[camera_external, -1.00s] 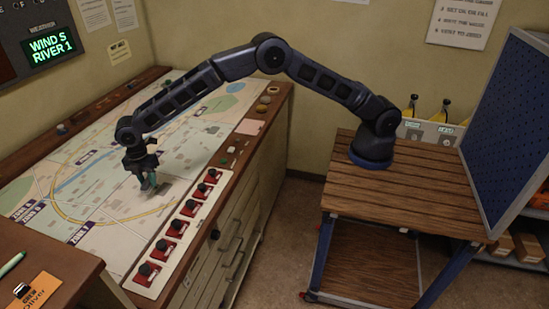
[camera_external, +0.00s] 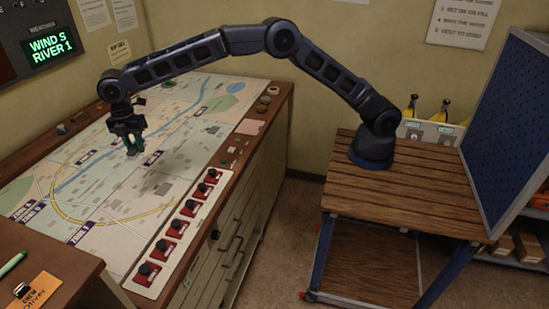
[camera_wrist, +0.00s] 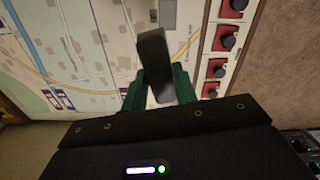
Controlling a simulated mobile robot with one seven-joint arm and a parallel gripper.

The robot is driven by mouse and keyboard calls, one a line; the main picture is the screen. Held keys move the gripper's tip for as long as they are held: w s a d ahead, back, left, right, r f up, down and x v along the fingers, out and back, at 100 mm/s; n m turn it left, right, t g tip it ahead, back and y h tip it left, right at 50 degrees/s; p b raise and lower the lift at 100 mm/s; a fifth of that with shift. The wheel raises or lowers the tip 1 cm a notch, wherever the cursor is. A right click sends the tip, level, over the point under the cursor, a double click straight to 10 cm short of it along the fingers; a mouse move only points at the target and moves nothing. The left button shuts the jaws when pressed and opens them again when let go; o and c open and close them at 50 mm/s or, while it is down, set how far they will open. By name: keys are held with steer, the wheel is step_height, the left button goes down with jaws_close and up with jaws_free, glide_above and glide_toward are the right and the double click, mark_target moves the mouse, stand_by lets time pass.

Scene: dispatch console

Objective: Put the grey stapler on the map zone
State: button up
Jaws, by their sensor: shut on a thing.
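My gripper (camera_external: 134,148) is above the middle of the map (camera_external: 105,190) on the console. In the wrist view my gripper (camera_wrist: 159,86) has green fingers shut on a dark grey, long, rounded thing, which appears to be the grey stapler (camera_wrist: 152,52). The stapler juts out past the fingertips, apart from the map below as far as I can tell. In the external view it is too small and dark to make out clearly. The map carries several dark zone labels, one (camera_external: 152,158) just right of my gripper and another (camera_external: 80,233) near the front.
A pale strip (camera_external: 153,272) with several red-based black knobs runs along the map's right side. Small items and a pink note (camera_external: 249,127) lie on the wooden rim. An orange name card (camera_external: 38,290) and a green pen (camera_external: 12,264) lie at front left.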

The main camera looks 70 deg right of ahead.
steer(key=w+d, duration=0.3)
steer(key=d, duration=0.7)
steer(key=w+d, duration=0.4)
steer(key=d, duration=0.6)
steer(key=m, duration=0.2)
glide_above(239, 105)
step_height(239, 105, down, 20)
steer(key=shift+d+r, duration=0.15)
steer(key=o, duration=1)
